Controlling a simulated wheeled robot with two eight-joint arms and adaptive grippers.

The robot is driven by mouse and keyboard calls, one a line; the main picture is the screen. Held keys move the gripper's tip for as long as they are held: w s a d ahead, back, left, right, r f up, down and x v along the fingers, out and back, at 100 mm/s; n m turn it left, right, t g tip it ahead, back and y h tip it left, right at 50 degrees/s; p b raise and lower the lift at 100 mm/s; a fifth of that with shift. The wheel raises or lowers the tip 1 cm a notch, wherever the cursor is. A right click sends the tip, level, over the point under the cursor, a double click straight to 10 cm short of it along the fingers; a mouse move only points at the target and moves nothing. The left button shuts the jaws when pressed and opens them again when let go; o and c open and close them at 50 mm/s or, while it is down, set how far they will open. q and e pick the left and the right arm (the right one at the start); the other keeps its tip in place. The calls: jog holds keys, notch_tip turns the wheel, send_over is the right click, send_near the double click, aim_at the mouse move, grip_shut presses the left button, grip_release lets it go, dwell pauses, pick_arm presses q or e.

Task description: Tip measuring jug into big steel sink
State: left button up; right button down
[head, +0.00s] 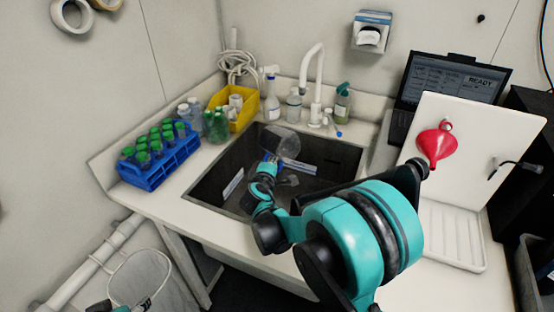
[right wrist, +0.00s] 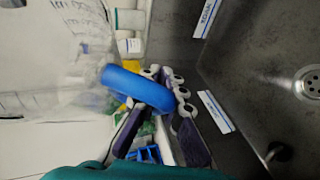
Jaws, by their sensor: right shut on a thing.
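The clear measuring jug (head: 284,143) is held over the back part of the big steel sink (head: 335,188). It looks tilted; whether it holds liquid I cannot tell. In the right wrist view its clear body (right wrist: 65,75) with scale marks fills the left side, and its blue handle (right wrist: 138,88) lies at my right fingers (right wrist: 168,98). My right gripper (head: 271,160) is shut on the jug. The sink's dark basin (right wrist: 255,55) and drain show at the right of that view. A small teal and dark part, likely of my left arm, shows at the head view's bottom-left edge.
A white faucet (head: 316,85) rises behind the sink. Bottles (head: 271,100) and a yellow bin (head: 243,108) stand at its back edge. A blue rack (head: 160,160) with green-capped tubes is left. A laptop (head: 450,85), white board (head: 468,140) and red bulb (head: 436,145) are right.

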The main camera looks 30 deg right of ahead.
jog(key=shift+s+f+g, duration=0.2)
jog(key=shift+f+g, duration=0.2)
jog(key=shift+n, duration=0.3)
jog(key=shift+s+d+f+n+g+p, duration=0.15)
jog(key=shift+s+f+n+g+p, duration=0.35)
jog(key=shift+g, duration=0.25)
jog(key=shift+s+d+f+n+g+p, duration=0.1)
jog(key=shift+s+f+n+g+p, duration=0.3)
jog(key=shift+s+g, duration=0.3)
jog(key=shift+w, duration=0.1)
jog(key=s+g, duration=0.1)
jog(key=n+g+p, duration=0.1)
jog(key=s+f+g, duration=0.1)
jog(key=shift+s+d+g, duration=0.25)
jog(key=shift+s, duration=0.1)
